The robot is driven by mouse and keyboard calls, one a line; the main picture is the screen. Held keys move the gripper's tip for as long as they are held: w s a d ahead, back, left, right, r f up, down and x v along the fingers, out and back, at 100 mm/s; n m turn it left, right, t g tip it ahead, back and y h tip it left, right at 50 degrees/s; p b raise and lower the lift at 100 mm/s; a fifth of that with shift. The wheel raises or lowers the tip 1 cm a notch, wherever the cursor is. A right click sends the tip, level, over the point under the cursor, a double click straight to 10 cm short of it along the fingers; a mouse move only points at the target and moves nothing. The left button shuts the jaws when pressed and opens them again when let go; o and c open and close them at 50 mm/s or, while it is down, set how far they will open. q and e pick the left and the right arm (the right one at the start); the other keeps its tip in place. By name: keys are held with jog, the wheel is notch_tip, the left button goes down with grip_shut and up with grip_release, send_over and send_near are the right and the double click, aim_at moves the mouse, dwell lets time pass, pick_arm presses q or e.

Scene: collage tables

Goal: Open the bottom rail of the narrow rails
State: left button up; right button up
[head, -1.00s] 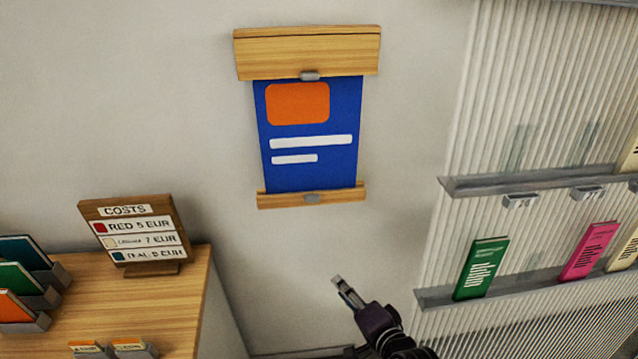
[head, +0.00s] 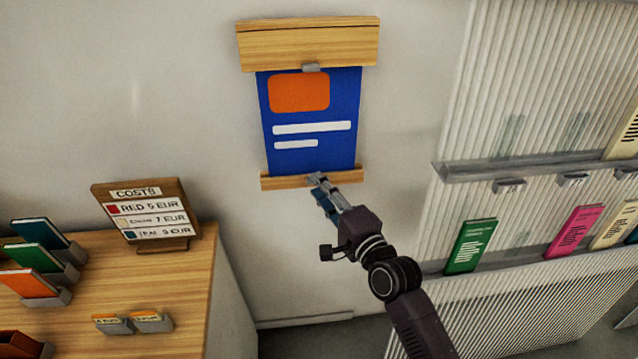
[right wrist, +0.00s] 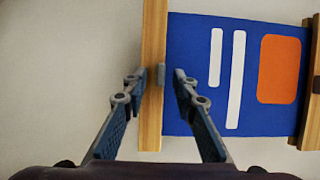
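The bottom rail (head: 275,183) is a narrow wooden bar along the lower edge of a blue poster (head: 340,110) on the wall. A small grey clip (right wrist: 160,74) sits at the rail's middle. My right gripper (head: 318,180) is at this clip and hides most of it in the head view. In the right wrist view the gripper (right wrist: 160,77) is open, its fingertips on either side of the clip. I cannot tell whether they touch it. The wider wooden top rail (head: 308,48) has its own grey clip (head: 311,68). My left gripper is not in view.
A wooden counter (head: 190,300) with a price sign (head: 146,215) and card holders (head: 133,322) stands at the left. A ribbed panel with grey ledges (head: 480,172) and coloured booklets is at the right. The wall beside the poster is clear.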

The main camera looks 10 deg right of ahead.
jog(key=shift+w+a, duration=0.15)
jog(key=shift+w, duration=0.2)
grip_shut()
jog(key=shift+s+f+n+t+y+b, duration=0.15)
jog(key=shift+f+n+t+y+b, duration=0.35)
jog(key=shift+b, duration=2.65)
jog(key=shift+s+f+n+t+y+b, duration=0.25)
jog(key=shift+n+t+y+b, duration=0.45)
jog(key=shift+b, duration=2.4)
jog(key=shift+s+f+n+t+y+b, duration=0.2)
jog(key=shift+t+b, duration=0.7)
jog(key=shift+b, duration=2.25)
jog(key=shift+w+f, duration=0.1)
jog(key=shift+f, duration=0.05)
grip_release()
